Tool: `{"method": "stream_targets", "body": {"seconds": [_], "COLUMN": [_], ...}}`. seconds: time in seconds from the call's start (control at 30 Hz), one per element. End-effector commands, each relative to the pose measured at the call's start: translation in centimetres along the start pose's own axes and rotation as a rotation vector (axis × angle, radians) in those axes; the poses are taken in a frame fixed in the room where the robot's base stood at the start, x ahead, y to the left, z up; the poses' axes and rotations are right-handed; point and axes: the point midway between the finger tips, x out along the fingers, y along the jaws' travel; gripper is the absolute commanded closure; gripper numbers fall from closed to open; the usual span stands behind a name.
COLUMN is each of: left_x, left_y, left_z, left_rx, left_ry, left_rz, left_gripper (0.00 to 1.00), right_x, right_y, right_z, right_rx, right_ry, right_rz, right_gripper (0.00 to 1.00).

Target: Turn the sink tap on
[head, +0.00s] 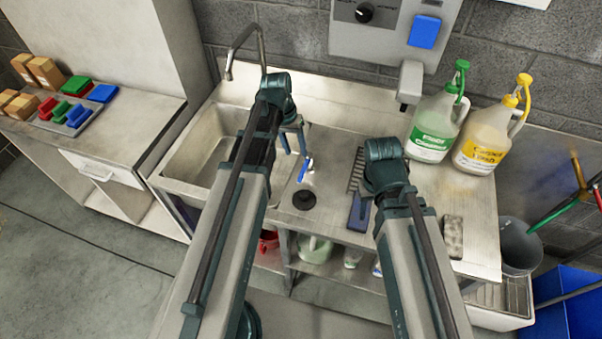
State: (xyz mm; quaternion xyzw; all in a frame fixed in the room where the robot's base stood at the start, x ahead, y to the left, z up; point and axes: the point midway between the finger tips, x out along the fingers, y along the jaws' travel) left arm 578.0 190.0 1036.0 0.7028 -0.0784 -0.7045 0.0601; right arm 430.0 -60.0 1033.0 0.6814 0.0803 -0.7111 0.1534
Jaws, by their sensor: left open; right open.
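The sink tap (246,47) is a grey metal gooseneck rising behind the steel sink basin (196,143), with its spout curving to the left. My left arm crosses in front of the sink and hides the tap's lower end; I cannot make out a tap handle. My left gripper (294,143) is open, over the counter just right of the basin. A small blue and white item (304,170) lies just below its fingertips; I cannot tell if they touch. My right gripper (384,168) is over the counter farther right, its fingers mostly hidden by its wrist.
A blue-handled brush (358,211), a black round plug (304,200) and a grey sponge (453,237) lie on the counter (430,192). A green-labelled jug (434,127) and a yellow-labelled jug (485,140) stand at its back right. A wall box (390,30) hangs above.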

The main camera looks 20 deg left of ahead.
Motion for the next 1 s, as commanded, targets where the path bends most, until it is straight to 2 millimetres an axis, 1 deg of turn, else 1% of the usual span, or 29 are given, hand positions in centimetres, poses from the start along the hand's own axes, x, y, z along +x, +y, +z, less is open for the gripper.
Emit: {"method": "stream_targets", "body": {"seconds": [0.03, 0.4, 0.53, 0.7, 1.0], "left_x": [1.5, 6.9, 8.6, 9.7, 9.6], "left_y": [-0.1, -0.1, -0.1, -0.1, 0.0], "left_z": [0.0, 0.0, 0.0, 0.0, 0.0], "left_rx": [0.001, 0.000, 0.000, 0.000, 0.000], "left_ry": [0.000, 0.000, 0.000, 0.000, 0.000], "left_rz": [0.000, 0.000, 0.000, 0.000, 0.000], "left_gripper": [0.49, 0.49, 0.49, 0.49, 0.49], "right_x": [1.5, 6.8, 8.4, 9.4, 9.4], "right_y": [-0.1, -0.7, -0.8, -0.9, -0.9], "right_z": [-0.1, -0.4, -0.5, -0.6, -0.6], "right_rx": [0.000, 0.002, 0.002, 0.002, 0.002], "right_ry": [0.000, 0.000, 0.000, 0.000, 0.000], "right_rz": [0.000, 0.000, 0.000, 0.000, 0.000], "right_gripper": [0.50, 0.50, 0.50, 0.50, 0.50]}}
